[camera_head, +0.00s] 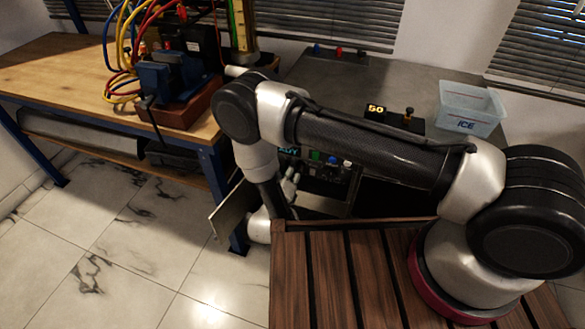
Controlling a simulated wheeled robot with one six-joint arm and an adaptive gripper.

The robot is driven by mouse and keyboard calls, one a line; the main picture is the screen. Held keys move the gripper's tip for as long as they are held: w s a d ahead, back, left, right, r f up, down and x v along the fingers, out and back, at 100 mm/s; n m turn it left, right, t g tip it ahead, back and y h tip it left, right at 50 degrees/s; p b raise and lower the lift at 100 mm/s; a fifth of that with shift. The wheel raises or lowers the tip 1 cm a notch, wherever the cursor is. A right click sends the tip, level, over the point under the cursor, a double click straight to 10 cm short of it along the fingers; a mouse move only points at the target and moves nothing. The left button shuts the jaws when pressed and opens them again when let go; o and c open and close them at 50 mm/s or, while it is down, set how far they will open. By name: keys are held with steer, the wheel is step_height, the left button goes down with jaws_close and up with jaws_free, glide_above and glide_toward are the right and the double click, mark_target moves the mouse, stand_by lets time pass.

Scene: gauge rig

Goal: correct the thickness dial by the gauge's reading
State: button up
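A black box (393,121) with a small lit yellow display (376,109) and an upright knob (408,115) sits on the grey bench. The display looks like "50" or "GO"; I cannot tell which. A dark panel (330,166) with small green, blue and white controls shows low behind my arm, partly hidden. I cannot make out which part is the thickness dial or the gauge. My gripper (289,186) is low between the benches, below my folded arm, and small in view. Its opening is unclear. A flat grey-brown plate (231,209) shows beside my wrist; whether it is held is unclear.
A translucent tub marked ICE (470,108) stands on the grey bench (440,78). A wooden workbench (60,68) at left carries a blue vise-like device (170,75) and coloured cables. Slatted wood (340,275) lies beneath my arm's base. Tiled floor (130,240) is clear at lower left.

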steer(key=shift+m, duration=0.3)
steer(key=shift+c, duration=0.3)
steer(key=m, duration=0.3)
steer(key=shift+m, duration=0.3)
steer(key=shift+a+m, duration=0.1)
steer(key=shift+m, duration=1.7)
steer(key=o, duration=1.1)
steer(key=shift+c, duration=0.2)
